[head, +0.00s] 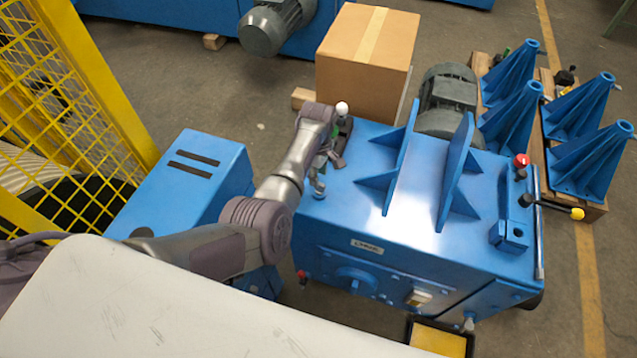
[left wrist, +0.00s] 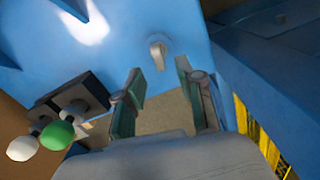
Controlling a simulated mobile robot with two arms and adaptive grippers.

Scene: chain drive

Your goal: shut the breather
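A small pale metal fitting with a short lever, which looks like the breather (left wrist: 157,51), stands on the blue housing (left wrist: 200,22) in the left wrist view. In the head view it seems to be the small grey fitting (head: 319,189) near the housing's left edge. My left gripper (left wrist: 158,70) is open, its two fingers on either side of the line to the fitting, which lies just beyond the tips. Nothing is between the fingers. In the head view the left gripper (head: 330,158) is partly hidden by its own wrist. My right gripper is not in view.
A dark block with a white knob (left wrist: 23,148) and a green knob (left wrist: 57,135) stands close beside the left gripper. Blue upright ribs (head: 402,155) rise from the housing to the right. A cardboard box (head: 366,50) stands behind. A yellow mesh guard (head: 70,95) is at the left.

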